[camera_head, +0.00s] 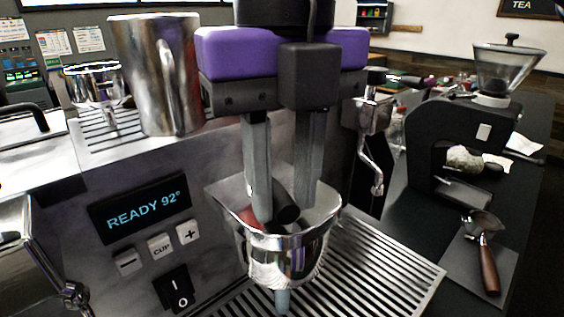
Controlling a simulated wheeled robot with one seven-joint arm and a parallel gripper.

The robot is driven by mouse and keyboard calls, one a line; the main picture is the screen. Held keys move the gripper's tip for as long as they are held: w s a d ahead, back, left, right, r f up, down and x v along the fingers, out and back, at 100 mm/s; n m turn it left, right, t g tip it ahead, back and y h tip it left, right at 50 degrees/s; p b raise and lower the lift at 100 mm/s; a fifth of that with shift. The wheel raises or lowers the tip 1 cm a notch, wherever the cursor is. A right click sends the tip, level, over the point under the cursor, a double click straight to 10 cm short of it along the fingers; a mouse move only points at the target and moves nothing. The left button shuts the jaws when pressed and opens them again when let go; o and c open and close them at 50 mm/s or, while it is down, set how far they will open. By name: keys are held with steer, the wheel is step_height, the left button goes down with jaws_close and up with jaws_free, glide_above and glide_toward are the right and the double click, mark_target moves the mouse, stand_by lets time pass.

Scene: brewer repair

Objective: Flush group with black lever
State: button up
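The black lever (286,209) shows as a short dark rod with a rounded end, at the middle of the head view. It is just above the rim of a flared chrome group (287,262) on the front of the steel machine. My gripper (283,213) points down from above with its two grey fingers at the lever. The fingers are apart, and the lever's end shows between their lower ends. The left finger hides part of it. I cannot tell whether the fingers press on it. A small red part (248,215) shows left of the left finger.
A slotted drip tray (375,275) lies below. A steel pitcher (150,80) stands on top at left; a steam wand (371,165) hangs at right. A black grinder (440,125) and a wooden-handled portafilter (486,250) are further right.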

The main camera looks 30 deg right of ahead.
stand_by(0.4)
steer(key=shift+w+d+n+p, duration=0.1)
steer(key=shift+d+n+p, duration=0.1)
steer(key=shift+d+n, duration=0.7)
steer(key=shift+d+n+p, duration=0.2)
steer(key=shift+d+n, duration=0.35)
steer(key=shift+n, duration=0.55)
steer(key=shift+w+d+n, duration=0.25)
steer(key=shift+d+n, duration=0.3)
steer(key=shift+n, duration=0.3)
steer(key=shift+w+d+n, duration=0.2)
steer(key=shift+d+n, duration=0.3)
steer(key=shift+n, duration=0.35)
steer(key=o, duration=0.4)
steer(key=shift+p, duration=0.3)
step_height(320, 180, up, 7)
steer(key=p, duration=0.5)
steer(key=shift+s, duration=0.1)
